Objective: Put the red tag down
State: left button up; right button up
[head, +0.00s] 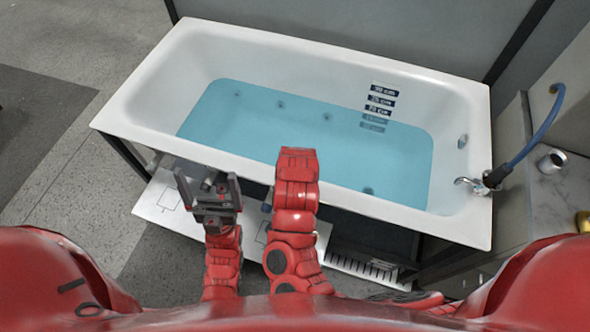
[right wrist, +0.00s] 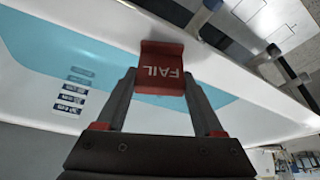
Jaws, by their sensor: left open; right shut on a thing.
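The red tag (right wrist: 160,82), lettered FAIL, is held between the two fingers of my right gripper (right wrist: 160,90) in the right wrist view. Behind it are the tub's white rim and blue water; whether it touches the rim I cannot tell. In the head view my right arm (head: 295,190) reaches up to the tub's near rim, and its fingers and the tag are not clearly visible there. My left gripper (head: 210,200) is open and empty, in front of the near side of the tub.
The white bathtub (head: 130,108) holds blue water (head: 235,125), with depth labels (head: 380,100) on its far wall. A tap with a blue hose (head: 540,130) is at the right end. A metal cup (head: 552,161) stands on the right counter. A white panel (head: 160,205) lies below the tub's front.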

jog(key=shift+f, duration=0.1)
jog(key=o, duration=1.4)
jog(key=shift+c, duration=0.2)
